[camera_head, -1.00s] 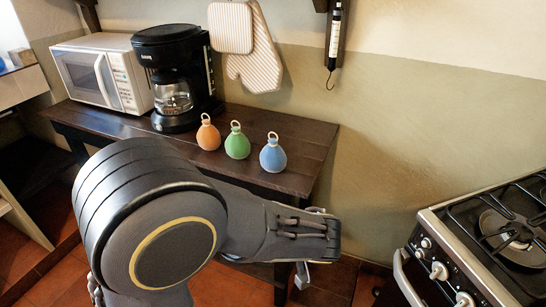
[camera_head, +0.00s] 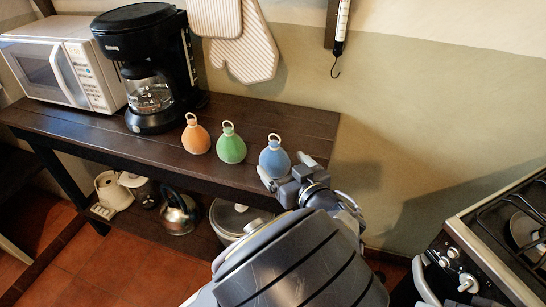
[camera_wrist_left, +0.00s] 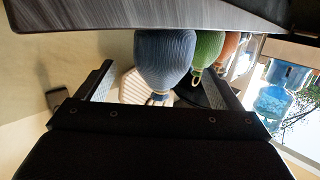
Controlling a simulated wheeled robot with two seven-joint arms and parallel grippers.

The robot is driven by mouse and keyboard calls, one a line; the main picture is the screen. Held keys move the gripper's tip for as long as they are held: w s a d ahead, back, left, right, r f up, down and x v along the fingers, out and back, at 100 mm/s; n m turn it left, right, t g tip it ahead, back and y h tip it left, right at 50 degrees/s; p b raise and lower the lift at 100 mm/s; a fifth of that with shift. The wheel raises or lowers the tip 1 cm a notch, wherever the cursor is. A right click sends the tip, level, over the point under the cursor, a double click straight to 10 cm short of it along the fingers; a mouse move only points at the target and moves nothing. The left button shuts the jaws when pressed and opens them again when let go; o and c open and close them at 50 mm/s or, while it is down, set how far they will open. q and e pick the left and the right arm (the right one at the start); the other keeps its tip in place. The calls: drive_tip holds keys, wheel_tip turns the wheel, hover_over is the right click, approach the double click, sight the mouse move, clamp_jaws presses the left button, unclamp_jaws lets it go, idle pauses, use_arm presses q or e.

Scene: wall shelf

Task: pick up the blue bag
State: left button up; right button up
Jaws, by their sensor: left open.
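The blue bag (camera_head: 274,160) is a small round pouch with a ring on top, upright near the right end of the dark wooden table (camera_head: 100,128). My left gripper (camera_head: 284,172) is open at the table's front edge, close to the bag. In the left wrist view, which is upside down, the blue bag (camera_wrist_left: 165,58) appears between the two spread fingers (camera_wrist_left: 163,82). I cannot tell whether a finger touches it. My right gripper is not in view.
A green bag (camera_head: 231,147) and an orange bag (camera_head: 196,137) stand left of the blue one. A coffee maker (camera_head: 146,60) and microwave (camera_head: 65,65) stand farther left. A lidded pot (camera_head: 232,218) and kettle (camera_head: 178,212) sit below. A stove (camera_head: 485,250) is at right.

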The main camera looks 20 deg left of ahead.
sight(280, 159)
use_arm(q)
drive_tip(key=x, duration=0.4)
drive_tip(key=shift+w+a, duration=0.1)
drive_tip(key=shift+a, duration=0.3)
drive_tip(key=shift+c, duration=0.2)
drive_tip(key=c, duration=1.4)
drive_tip(key=shift+o, duration=0.2)
drive_tip(key=shift+r, duration=0.1)
drive_tip(key=shift+d+r, duration=0.1)
drive_tip(key=shift+r, duration=0.45)
drive_tip(key=s+d+r+p, duration=0.1)
drive_tip(key=s+d+r, duration=0.1)
drive_tip(key=s+r, duration=0.9)
drive_tip(key=s, duration=0.3)
drive_tip(key=shift+r, duration=0.35)
